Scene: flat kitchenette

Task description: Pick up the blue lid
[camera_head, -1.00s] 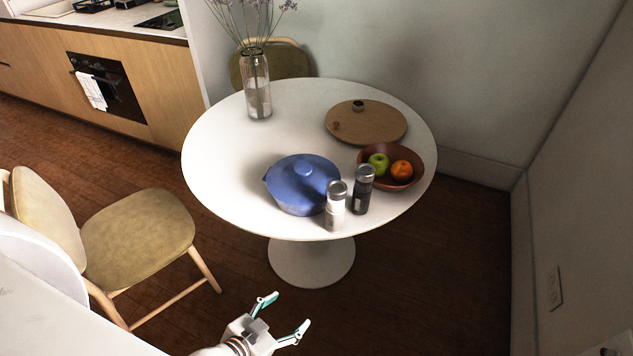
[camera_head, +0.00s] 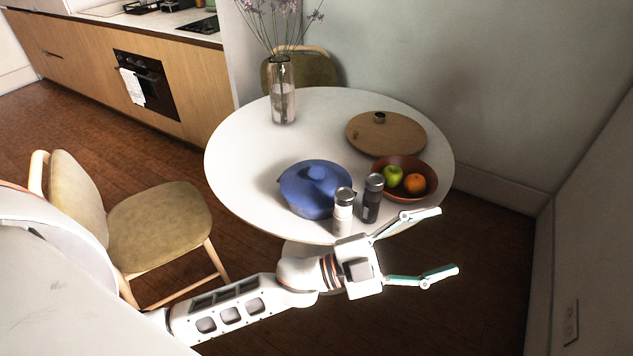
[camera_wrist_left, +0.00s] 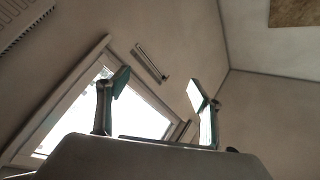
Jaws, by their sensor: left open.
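The blue lid (camera_head: 316,176) with its knob sits on a blue pot (camera_head: 312,208) near the front of the round white table. My left gripper (camera_head: 430,243) is open and empty. In the head view it shows in front of the table's front right edge, to the lower right of the pot and apart from the lid. In the left wrist view the open fingers (camera_wrist_left: 158,112) have only wall, a window and ceiling behind them. The pot and lid are not in the left wrist view. My right gripper is not in view.
A white shaker (camera_head: 343,214) and a dark shaker (camera_head: 372,200) stand right of the pot. Beyond are a fruit bowl (camera_head: 429,176), a round wooden board (camera_head: 400,138) and a glass vase (camera_head: 282,100). A chair (camera_head: 160,225) stands left. The table's left part (camera_head: 238,160) is clear.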

